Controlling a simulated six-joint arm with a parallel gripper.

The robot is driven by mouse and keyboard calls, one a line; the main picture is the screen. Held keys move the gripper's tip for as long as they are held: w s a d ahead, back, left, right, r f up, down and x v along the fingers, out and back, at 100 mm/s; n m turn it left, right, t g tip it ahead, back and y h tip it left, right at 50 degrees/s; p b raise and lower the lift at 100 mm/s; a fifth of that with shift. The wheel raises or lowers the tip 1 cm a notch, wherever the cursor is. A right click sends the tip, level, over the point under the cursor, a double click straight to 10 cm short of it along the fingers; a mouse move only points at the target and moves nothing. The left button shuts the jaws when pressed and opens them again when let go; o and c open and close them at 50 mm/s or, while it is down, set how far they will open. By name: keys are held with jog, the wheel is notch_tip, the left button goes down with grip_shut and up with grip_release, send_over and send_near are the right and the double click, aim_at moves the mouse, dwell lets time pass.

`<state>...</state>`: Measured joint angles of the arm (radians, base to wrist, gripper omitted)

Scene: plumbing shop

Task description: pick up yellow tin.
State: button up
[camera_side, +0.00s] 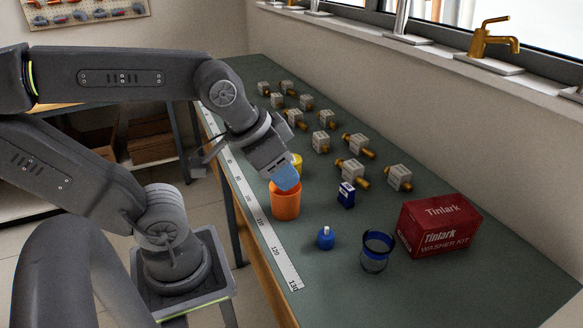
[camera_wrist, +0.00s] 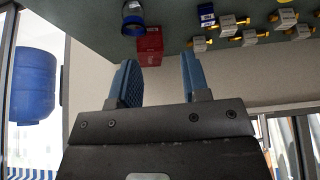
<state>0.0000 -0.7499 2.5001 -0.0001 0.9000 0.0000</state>
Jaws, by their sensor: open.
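The yellow tin (camera_side: 298,162) stands on the green bench in the side view, mostly hidden behind my gripper. Only a strip of it shows. My gripper (camera_side: 287,182) points down over the bench, its blue fingers in front of the tin and just above the rim of an orange cup. I cannot tell from this view whether the fingers touch either. In the wrist view my gripper (camera_wrist: 158,65) has its two blue fingers apart with nothing between them. The yellow tin does not show there.
The orange cup (camera_side: 285,204) stands right below my fingers. A small dark-blue box (camera_side: 346,195), a blue bottle (camera_side: 326,239), a blue-banded glass (camera_side: 375,257) and a red washer-kit box (camera_side: 438,226) stand to the right. Several boxed brass fittings (camera_side: 352,171) line the wall side.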

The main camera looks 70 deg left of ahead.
jog(key=shift+o, duration=0.4)
jog(key=o, duration=0.9)
jog(key=shift+o, duration=0.2)
jog(key=w+a+f+n+g+y, duration=0.2)
jog(key=w+a+f+n+g, duration=0.15)
jog(key=w+a+n, duration=0.85)
jog(key=w+a+f+g, duration=0.1)
jog(key=a+f, duration=0.1)
jog(key=a, duration=0.3)
jog(key=w+a+f+n, duration=0.1)
jog(key=a+f, duration=0.1)
jog(key=a, duration=0.4)
jog(key=w+a+f+g, duration=0.1)
jog(key=a+f, duration=0.2)
jog(key=a, duration=0.2)
jog(key=shift+n+t+h, duration=0.25)
jog(key=shift+n+h, duration=0.05)
jog(key=shift+h, duration=0.1)
jog(key=f, duration=0.7)
jog(key=shift+a+f, duration=0.2)
jog(key=shift+a, duration=0.2)
jog(key=shift+w+a+f, duration=0.1)
jog(key=shift+a+f, duration=0.15)
jog(key=shift+f, duration=0.7)
jog(key=shift+w+a+f, duration=0.15)
jog(key=shift+a+f, duration=0.05)
jog(key=shift+f, duration=0.7)
jog(key=shift+w+a+f, duration=0.1)
jog(key=shift+a+f, duration=0.15)
jog(key=shift+f, duration=0.7)
